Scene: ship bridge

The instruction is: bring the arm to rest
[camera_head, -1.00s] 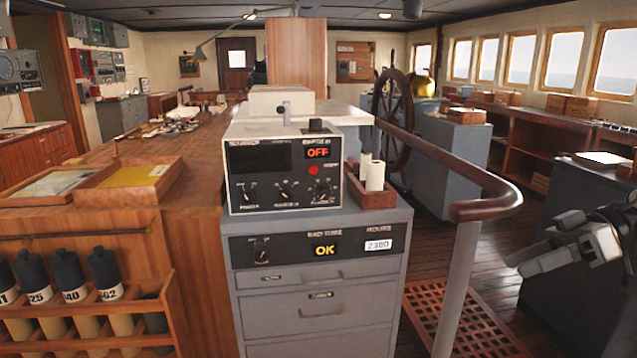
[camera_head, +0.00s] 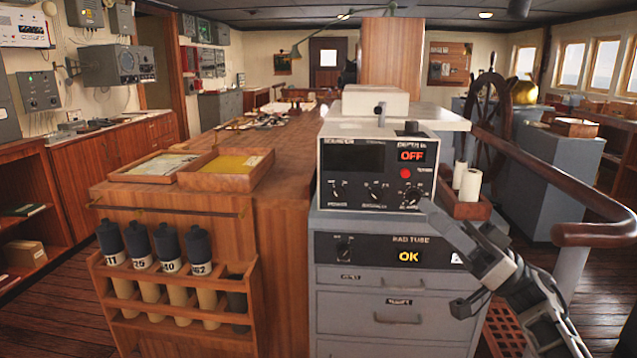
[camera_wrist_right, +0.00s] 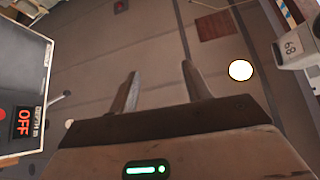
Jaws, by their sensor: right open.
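My right gripper (camera_head: 452,226) is in front of the grey drawer cabinet (camera_head: 333,298), at the lower right of the instrument box (camera_head: 346,196) with the red OFF display. In the head view its fingers overlap the box's lower right corner; whether they touch it I cannot tell. In the right wrist view the gripper (camera_wrist_right: 160,76) has its two fingers apart with nothing between them, against the ceiling. The box also shows at the left edge of that view (camera_wrist_right: 24,85). My left gripper is not in view.
A wooden tray (camera_head: 470,209) with white rolls sits right of the box. A curved handrail (camera_head: 600,234) and a ship's wheel (camera_head: 489,112) stand at the right. A rack (camera_head: 180,293) of numbered dark-capped tubes is at the lower left. The floor (camera_head: 60,318) at the left is clear.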

